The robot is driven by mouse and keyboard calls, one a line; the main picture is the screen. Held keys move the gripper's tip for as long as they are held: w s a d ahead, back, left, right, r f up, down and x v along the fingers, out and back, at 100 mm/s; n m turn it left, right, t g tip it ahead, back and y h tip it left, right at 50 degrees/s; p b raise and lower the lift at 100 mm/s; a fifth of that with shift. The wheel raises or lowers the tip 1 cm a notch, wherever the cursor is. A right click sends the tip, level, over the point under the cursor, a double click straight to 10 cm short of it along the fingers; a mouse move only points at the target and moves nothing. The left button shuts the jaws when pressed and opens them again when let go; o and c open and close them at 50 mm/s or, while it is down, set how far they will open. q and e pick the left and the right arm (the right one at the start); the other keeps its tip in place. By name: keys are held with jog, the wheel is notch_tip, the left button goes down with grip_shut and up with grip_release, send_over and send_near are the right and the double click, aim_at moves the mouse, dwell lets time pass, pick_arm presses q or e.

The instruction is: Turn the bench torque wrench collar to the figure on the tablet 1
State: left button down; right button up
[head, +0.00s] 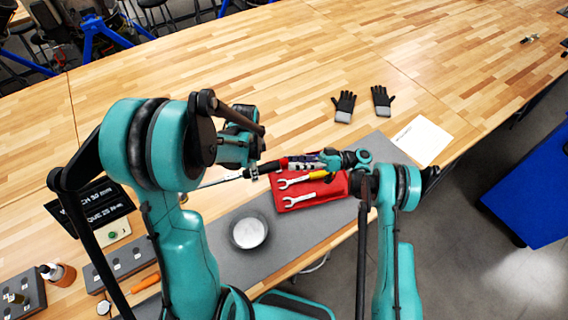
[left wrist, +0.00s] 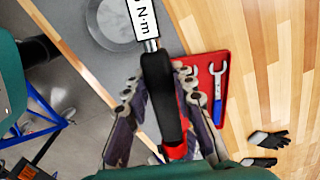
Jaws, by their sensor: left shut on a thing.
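The torque wrench (head: 227,178) has a thin metal shaft, a black grip and a red part toward its right end. In the left wrist view its black grip (left wrist: 160,95) lies between my left gripper's fingers (left wrist: 163,115), and a white "N·m" label (left wrist: 144,20) shows. In the head view my left gripper (head: 252,172) is shut on the wrench above the grey mat. My right gripper (head: 308,163) is at the wrench's right end; whether its fingers hold it is unclear. The tablet (head: 98,212) at left is dark with white text, partly hidden by my left arm; a torque line appears to read 25.
A red tray (head: 334,188) with wrenches lies under the right end of the torque wrench. A round metal dish (head: 249,232) stands on the grey mat (head: 310,232). Black gloves (head: 344,105) and a white sheet (head: 422,140) lie behind. The far bench is mostly clear.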

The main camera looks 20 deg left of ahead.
jog(key=shift+o, duration=0.8)
jog(key=shift+w+d+r, duration=0.1)
jog(key=shift+w+d+r, duration=0.1)
jog(key=shift+w+d, duration=0.6)
jog(key=shift+d, duration=0.3)
jog(key=shift+w+d, duration=0.65)
jog(key=shift+d, duration=0.35)
